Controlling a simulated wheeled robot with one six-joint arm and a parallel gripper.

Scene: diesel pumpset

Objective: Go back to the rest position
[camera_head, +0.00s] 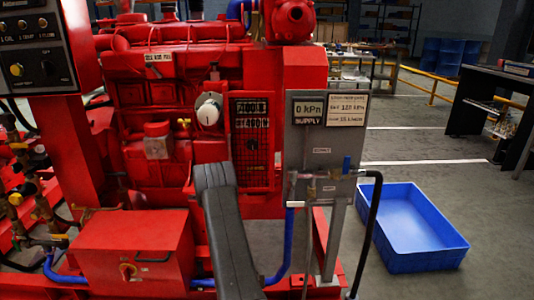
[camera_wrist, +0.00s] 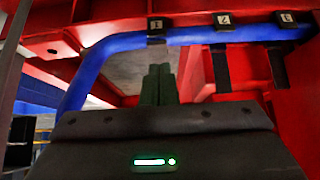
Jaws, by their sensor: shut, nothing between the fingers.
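My gripper (camera_wrist: 158,85) shows in the wrist view as two dark fingers side by side, shut with nothing between them. A blue hose (camera_wrist: 130,44) runs across just beyond and above the fingertips, with red frame parts behind it. I cannot tell how far the fingers are from the hose. In the head view my dark grey arm rises in front of the red diesel pumpset (camera_head: 180,75). My gripper cannot be made out there.
A grey supply panel (camera_head: 325,150) with a black hose (camera_head: 373,225) stands right of the engine. A blue tray (camera_head: 415,252) lies on the floor. A red box (camera_head: 133,250) sits low in front. Black numbered tags (camera_wrist: 222,20) hang along the blue hose.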

